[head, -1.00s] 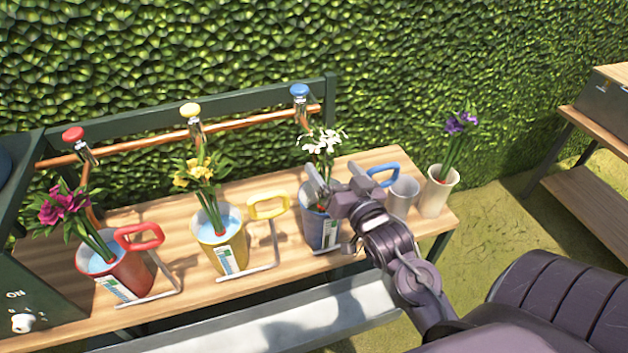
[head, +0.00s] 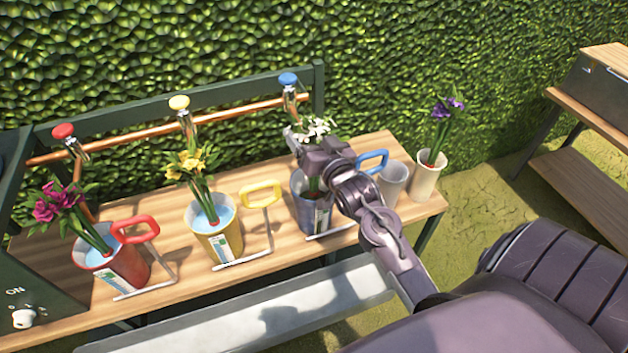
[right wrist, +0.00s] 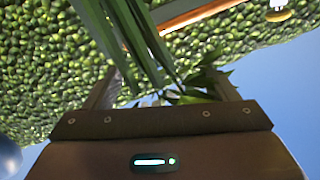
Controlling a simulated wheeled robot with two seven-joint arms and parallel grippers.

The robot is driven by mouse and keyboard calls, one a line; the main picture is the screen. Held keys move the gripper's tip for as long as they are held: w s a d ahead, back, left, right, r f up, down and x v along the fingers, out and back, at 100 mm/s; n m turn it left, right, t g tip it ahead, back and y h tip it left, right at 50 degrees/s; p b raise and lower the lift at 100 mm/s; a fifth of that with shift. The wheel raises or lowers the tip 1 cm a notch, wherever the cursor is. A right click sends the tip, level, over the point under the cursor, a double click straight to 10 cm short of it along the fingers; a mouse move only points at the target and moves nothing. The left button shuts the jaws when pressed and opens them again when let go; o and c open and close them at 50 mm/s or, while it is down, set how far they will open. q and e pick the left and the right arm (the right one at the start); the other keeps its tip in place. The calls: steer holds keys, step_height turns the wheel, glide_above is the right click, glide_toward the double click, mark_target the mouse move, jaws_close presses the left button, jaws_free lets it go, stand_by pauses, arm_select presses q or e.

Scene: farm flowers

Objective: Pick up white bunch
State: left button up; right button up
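The white bunch (head: 318,127) stands in the blue pot (head: 308,214) at the right part of the wooden table. My right gripper (head: 300,150) is at the stems just below the white flowers and hides part of them. In the right wrist view, green stems and leaves (right wrist: 135,40) pass between the two fingers of this gripper (right wrist: 165,88). The fingers stand wide apart, with the stems nearer the left finger. My left gripper is not in view.
A red pot (head: 125,270) with pink flowers and a yellow pot (head: 223,243) with yellow flowers stand to the left. A grey cup (head: 393,183) and a white vase (head: 428,180) with purple flowers stand close on the right. A pipe with taps (head: 235,111) runs behind.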

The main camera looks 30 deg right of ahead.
steer(key=c, duration=1.4)
steer(key=shift+r, duration=0.1)
step_height(320, 180, up, 20)
steer(key=p, duration=0.1)
